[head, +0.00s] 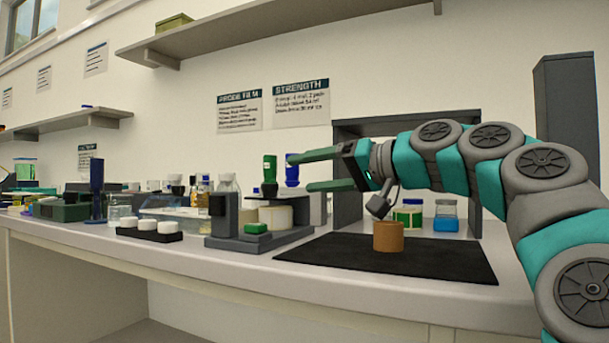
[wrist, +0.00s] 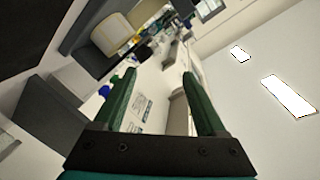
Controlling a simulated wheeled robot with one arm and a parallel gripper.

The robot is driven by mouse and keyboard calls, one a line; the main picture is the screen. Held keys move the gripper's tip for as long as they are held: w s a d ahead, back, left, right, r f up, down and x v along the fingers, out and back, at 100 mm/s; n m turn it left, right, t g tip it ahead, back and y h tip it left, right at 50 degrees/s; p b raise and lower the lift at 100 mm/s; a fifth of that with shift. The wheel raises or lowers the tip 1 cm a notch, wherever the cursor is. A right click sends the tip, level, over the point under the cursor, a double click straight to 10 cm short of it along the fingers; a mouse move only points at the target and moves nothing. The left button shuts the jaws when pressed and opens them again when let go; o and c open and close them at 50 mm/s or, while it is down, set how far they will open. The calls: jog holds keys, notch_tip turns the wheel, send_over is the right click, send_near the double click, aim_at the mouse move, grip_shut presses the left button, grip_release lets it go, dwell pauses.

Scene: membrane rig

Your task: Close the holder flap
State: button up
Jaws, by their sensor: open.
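A grey membrane rig (head: 240,239) stands on the bench near the middle of the head view. My gripper (head: 299,172) is open and empty, above and right of the rig, fingers pointing left. Both green fingers also show in the wrist view (wrist: 158,74), spread with nothing between them.
An orange-brown cylinder (head: 388,236) stands on a black mat (head: 440,262) below my arm. A green bottle (head: 270,170) and a blue bottle (head: 292,172) are near the fingertips. A black tray (head: 150,235) with white lids lies left of the rig. A grey frame (head: 345,200) stands behind.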

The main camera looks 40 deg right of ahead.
jog(key=shift+v, duration=1.15)
jog(key=shift+s+a+f, duration=0.1)
jog(key=shift+a+f, duration=0.05)
